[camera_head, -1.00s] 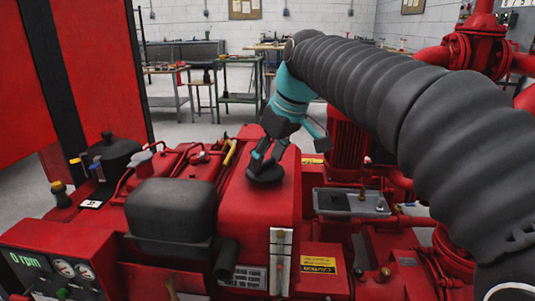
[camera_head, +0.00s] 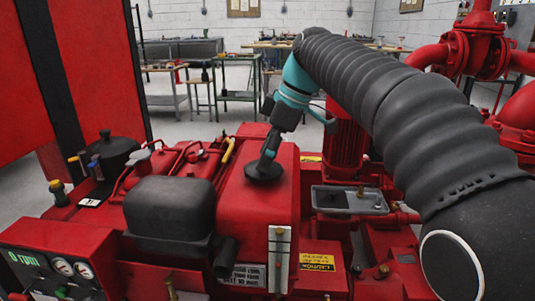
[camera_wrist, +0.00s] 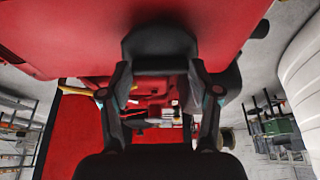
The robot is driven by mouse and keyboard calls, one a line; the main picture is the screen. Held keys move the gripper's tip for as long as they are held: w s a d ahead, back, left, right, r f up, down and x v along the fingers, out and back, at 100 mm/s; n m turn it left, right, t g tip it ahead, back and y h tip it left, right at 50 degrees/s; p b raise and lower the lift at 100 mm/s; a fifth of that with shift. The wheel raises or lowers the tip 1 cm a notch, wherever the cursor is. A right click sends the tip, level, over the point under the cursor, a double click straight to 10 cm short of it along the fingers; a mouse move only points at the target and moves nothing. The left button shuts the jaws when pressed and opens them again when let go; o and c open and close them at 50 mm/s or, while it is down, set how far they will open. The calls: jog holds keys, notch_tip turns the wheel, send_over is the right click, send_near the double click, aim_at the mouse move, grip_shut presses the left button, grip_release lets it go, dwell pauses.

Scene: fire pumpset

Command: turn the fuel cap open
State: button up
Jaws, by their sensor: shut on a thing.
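The fuel cap (camera_head: 264,173) is a black round disc on top of the red tank (camera_head: 258,208). In the wrist view the cap (camera_wrist: 160,38) shows at the top middle, with a raised grip bar (camera_wrist: 160,64) between the fingers. My gripper (camera_head: 269,154) comes down onto the cap from above, slightly tilted. In the wrist view its two fingers (camera_wrist: 160,72) close on the bar from both sides. The cap still sits on the tank, with no clear gap beneath it. Whether it is loose cannot be told.
A dark air filter box (camera_head: 170,208) stands left of the tank. A grey tray-like box (camera_head: 349,201) and red pipes lie to the right. A control panel (camera_head: 58,262) is at the front left. Workbenches (camera_head: 240,85) stand far behind.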

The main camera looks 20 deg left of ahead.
dwell(0.4)
jog(key=o, duration=1.1)
jog(key=shift+o, duration=0.2)
jog(key=v, duration=1.2)
jog(key=shift+w, duration=0.1)
